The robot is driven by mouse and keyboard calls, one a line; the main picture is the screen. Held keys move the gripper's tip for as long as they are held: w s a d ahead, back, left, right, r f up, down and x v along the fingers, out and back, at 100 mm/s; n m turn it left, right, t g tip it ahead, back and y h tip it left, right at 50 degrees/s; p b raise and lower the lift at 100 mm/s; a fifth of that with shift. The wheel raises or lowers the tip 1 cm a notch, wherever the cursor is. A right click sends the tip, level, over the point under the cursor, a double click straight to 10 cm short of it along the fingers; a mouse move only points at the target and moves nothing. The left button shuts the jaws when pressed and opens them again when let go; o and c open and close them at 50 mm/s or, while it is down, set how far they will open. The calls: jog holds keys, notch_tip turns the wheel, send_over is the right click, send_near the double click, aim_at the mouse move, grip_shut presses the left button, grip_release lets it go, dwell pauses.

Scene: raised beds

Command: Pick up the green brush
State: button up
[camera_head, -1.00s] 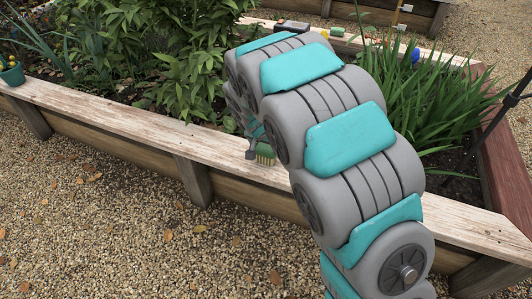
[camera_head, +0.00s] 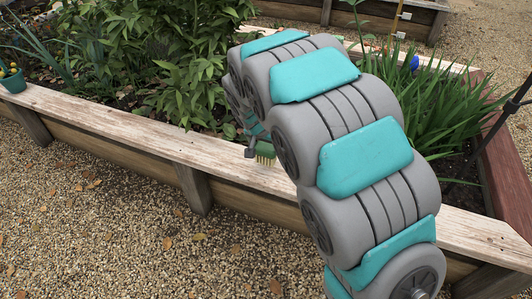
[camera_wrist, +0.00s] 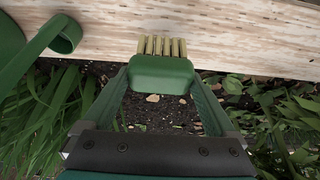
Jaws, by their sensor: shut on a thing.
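The green brush (camera_wrist: 161,75) has a green block and pale yellow bristles. In the wrist view it sits between the two fingertips of my gripper (camera_wrist: 164,84), which is shut on it. Its bristles point toward the pale wooden ledge (camera_wrist: 215,35). In the head view the brush (camera_head: 265,149) shows just left of my arm, over the front ledge of the raised bed (camera_head: 120,125), bristles downward. My gripper (camera_head: 255,145) is mostly hidden there behind my arm. I cannot tell whether the bristles touch the ledge.
A green curved handle-like thing (camera_wrist: 66,36) is close by at the upper left of the wrist view. A small green pot (camera_head: 12,80) stands at the ledge's left end. Leafy plants (camera_head: 160,60) fill the bed.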

jog(key=s+d+r+b, duration=0.1)
jog(key=s+d, duration=0.1)
jog(key=s, duration=1.3)
jog(key=shift+s+d+r+b, duration=0.3)
jog(key=shift+s+d+b, duration=0.1)
jog(key=o, duration=0.8)
jog(key=c, duration=0.6)
